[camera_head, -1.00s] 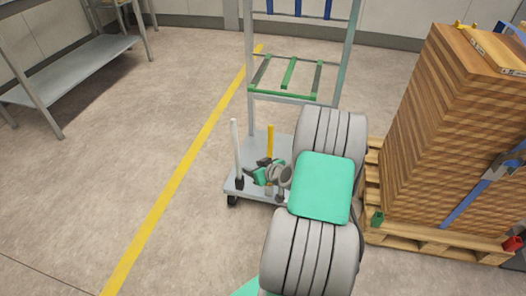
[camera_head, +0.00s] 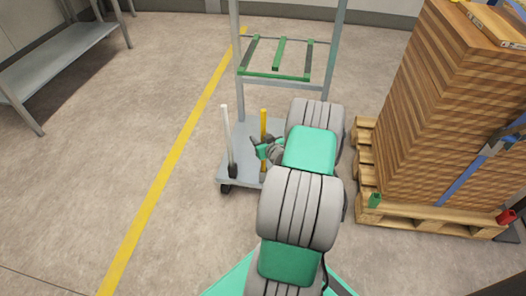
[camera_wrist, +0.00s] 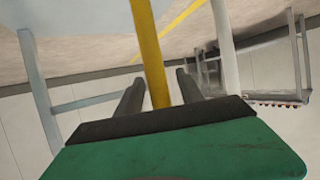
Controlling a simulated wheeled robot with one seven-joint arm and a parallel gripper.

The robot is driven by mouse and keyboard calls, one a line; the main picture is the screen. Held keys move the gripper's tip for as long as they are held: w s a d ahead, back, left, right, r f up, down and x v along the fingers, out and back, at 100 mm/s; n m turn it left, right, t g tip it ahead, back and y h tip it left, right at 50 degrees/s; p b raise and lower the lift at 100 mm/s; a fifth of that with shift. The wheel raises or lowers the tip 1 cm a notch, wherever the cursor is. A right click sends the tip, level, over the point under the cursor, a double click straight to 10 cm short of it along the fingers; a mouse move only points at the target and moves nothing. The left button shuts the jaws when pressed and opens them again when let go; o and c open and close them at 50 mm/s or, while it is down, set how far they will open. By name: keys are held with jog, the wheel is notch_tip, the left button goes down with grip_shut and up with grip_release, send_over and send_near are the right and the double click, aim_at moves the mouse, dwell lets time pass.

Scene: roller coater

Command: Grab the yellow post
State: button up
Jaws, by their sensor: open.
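The yellow post (camera_head: 263,124) stands upright on the low grey cart in the head view. In the wrist view the yellow post (camera_wrist: 150,50) runs down between the two dark fingers of my gripper (camera_wrist: 159,82). The fingers are apart, one on each side of the post, and a gap shows beside it. I cannot tell how deep the post sits between them. In the head view my gripper (camera_head: 266,150) is at the post's middle, partly hidden by my arm.
A white post (camera_head: 227,140) stands left of the yellow one on the cart deck (camera_head: 240,172). The cart's upright frame (camera_head: 237,60) rises behind. A pallet with stacked wooden boards (camera_head: 435,120) stands close on the right. The floor left of the cart is clear.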

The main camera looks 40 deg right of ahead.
grip_shut()
dwell(0.6)
